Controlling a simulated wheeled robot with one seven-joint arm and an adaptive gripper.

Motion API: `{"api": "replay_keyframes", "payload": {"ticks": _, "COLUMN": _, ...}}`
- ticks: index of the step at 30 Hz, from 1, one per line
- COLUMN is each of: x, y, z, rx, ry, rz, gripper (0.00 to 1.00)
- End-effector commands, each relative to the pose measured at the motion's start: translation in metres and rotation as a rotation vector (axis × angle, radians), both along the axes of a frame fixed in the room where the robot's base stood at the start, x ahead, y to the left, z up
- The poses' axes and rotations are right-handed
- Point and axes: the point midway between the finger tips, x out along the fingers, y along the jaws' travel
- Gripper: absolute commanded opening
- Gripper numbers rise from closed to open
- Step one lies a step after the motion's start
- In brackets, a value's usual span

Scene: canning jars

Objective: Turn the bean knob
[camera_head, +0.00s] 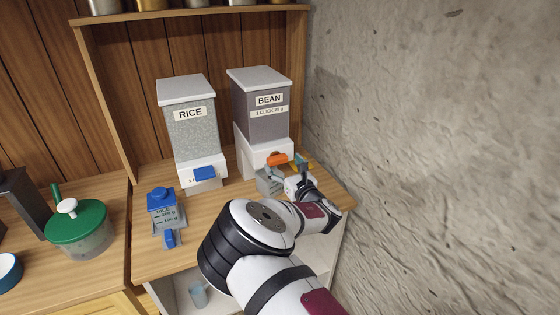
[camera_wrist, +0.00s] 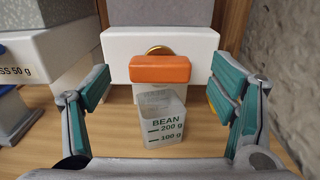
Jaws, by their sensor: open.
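The bean dispenser (camera_head: 262,112) is a grey bin labelled BEAN, "1 CLICK 25 g", on a white base at the right of the shelf unit. Its orange knob (camera_head: 277,158) is a horizontal bar on the base's front. In the wrist view the knob (camera_wrist: 160,69) sits level before a brass ring. A clear measuring cup (camera_wrist: 160,118) marked BEAN, 200 g and 100 g stands below it; it looks empty. My gripper (camera_wrist: 163,88) is open, its teal-padded fingers spread either side of the knob and cup, touching neither as far as I can see.
The rice dispenser (camera_head: 190,125) with a blue knob (camera_head: 204,173) stands to the left. A blue-lidded rice cup (camera_head: 163,205) and a green-lidded jar (camera_head: 77,228) are further left. A rough stone wall (camera_head: 440,120) rises close on the right.

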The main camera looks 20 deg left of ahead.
Motion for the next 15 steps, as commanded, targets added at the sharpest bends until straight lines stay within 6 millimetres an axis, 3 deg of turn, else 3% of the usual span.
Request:
{"api": "replay_keyframes", "payload": {"ticks": 6, "x": 0.018, "y": 0.021, "z": 0.000, "rx": 0.001, "ry": 0.000, "rz": 0.000, "gripper": 0.78}}
{"api": "replay_keyframes", "payload": {"ticks": 15, "x": 0.023, "y": 0.026, "z": 0.000, "rx": 0.000, "ry": 0.001, "rz": -0.002, "gripper": 0.78}}
